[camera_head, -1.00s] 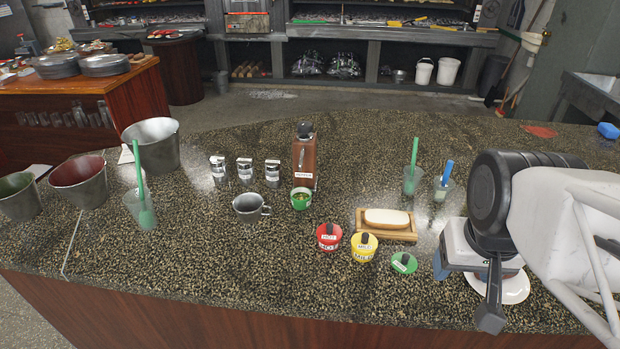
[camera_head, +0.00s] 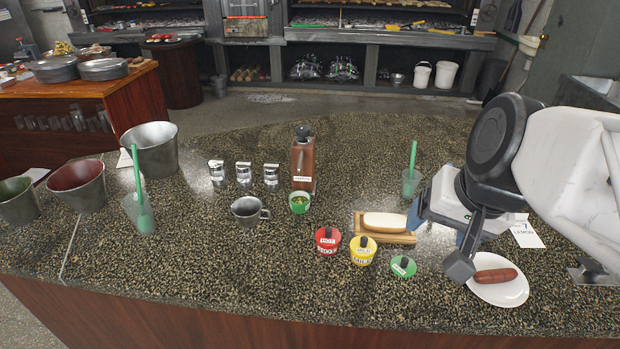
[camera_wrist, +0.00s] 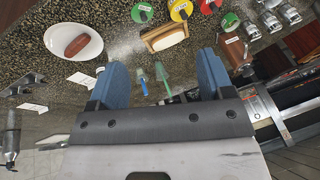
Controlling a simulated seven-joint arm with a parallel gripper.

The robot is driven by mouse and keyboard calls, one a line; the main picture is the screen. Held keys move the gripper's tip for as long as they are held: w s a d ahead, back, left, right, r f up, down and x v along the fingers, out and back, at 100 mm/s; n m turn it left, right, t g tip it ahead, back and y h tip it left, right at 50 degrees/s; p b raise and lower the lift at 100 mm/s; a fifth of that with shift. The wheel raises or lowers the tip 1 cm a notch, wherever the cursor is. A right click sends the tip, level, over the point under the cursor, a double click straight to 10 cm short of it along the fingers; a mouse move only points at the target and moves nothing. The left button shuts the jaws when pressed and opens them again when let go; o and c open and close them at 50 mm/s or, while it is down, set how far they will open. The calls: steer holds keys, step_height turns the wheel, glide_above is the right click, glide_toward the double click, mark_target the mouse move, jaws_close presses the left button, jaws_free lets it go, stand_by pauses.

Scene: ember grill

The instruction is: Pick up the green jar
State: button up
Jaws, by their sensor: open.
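The green jar (camera_head: 299,202) stands open on the counter left of the bun tray, with bits of food inside. It also shows near the top right of the wrist view (camera_wrist: 229,20). A round green lid (camera_head: 403,267) with a dark knob lies on the counter right of the yellow jar (camera_head: 363,250); the lid also shows in the wrist view (camera_wrist: 141,12). My gripper (camera_head: 462,250) is open and empty, above the counter between the bun tray and the plate, well right of the green jar. Its blue finger pads show in the wrist view (camera_wrist: 160,80).
A red jar (camera_head: 328,240) stands beside the yellow jar. A plate (camera_head: 513,296) with a sausage is at right. The front middle is clear.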

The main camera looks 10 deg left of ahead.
steer(key=w+a+f+m+g+y, duration=0.1)
steer(key=w+a+f+m+y, duration=0.25)
steer(key=w+a, duration=0.4)
steer(key=m+t+y, duration=0.1)
steer(key=m+y, duration=0.6)
steer(key=m, duration=0.8)
glide_toward(292, 199)
steer(key=shift+s+d+r, duration=0.2)
steer(key=shift+s, duration=0.05)
steer(key=shift+x, duration=1.3)
steer(key=shift+x, duration=2.55)
